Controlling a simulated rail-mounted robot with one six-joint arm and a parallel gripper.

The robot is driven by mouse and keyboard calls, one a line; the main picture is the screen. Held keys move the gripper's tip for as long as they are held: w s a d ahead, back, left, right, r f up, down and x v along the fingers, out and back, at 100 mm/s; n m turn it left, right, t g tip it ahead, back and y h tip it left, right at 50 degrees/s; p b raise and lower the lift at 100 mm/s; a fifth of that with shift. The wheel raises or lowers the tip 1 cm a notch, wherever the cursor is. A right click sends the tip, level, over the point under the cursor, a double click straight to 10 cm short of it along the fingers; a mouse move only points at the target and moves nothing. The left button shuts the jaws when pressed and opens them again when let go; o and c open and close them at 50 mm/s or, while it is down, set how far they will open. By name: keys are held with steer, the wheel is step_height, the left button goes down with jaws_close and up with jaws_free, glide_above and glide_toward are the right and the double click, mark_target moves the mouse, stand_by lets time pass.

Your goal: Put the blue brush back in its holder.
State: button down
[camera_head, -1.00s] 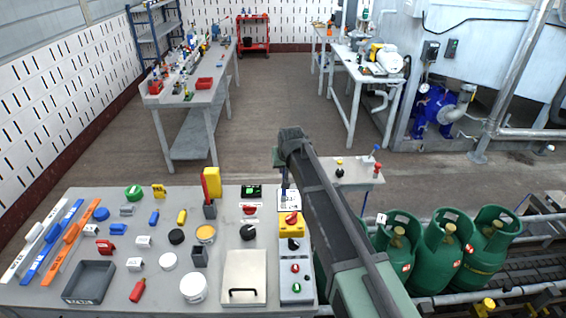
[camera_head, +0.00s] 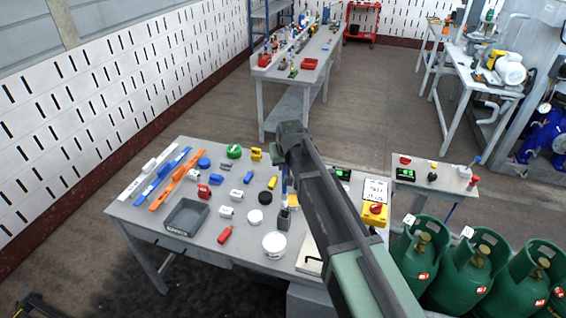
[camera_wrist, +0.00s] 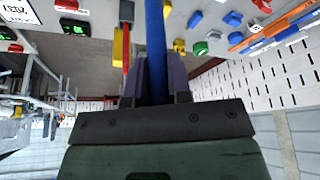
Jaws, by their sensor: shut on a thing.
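My gripper (camera_wrist: 158,62) is shut on the blue brush (camera_wrist: 154,28), whose blue shaft runs out between the fingers in the wrist view. In the head view, a thin blue strip of the brush (camera_head: 284,181) shows below my wrist, above the work table; the fingers are hidden there. A dark grey square holder (camera_head: 284,219) stands on the table just below, apart from the brush; it looks empty. A red brush (camera_wrist: 126,52) stands in another dark holder (camera_wrist: 127,11) in the wrist view, beside the blue brush.
Green gas cylinders (camera_head: 423,250) stand at the right. My arm covers the table's right part.

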mark_target(284, 191)
steer(key=shift+f+b, duration=5.55)
steer(key=shift+f, duration=0.2)
steer(key=shift+f+b, duration=0.6)
steer(key=c, duration=1)
jaws_free()
steer(key=shift+o, duration=0.2)
steer(key=p+v, duration=1)
steer(key=v, duration=0.1)
steer(key=shift+f, duration=0.1)
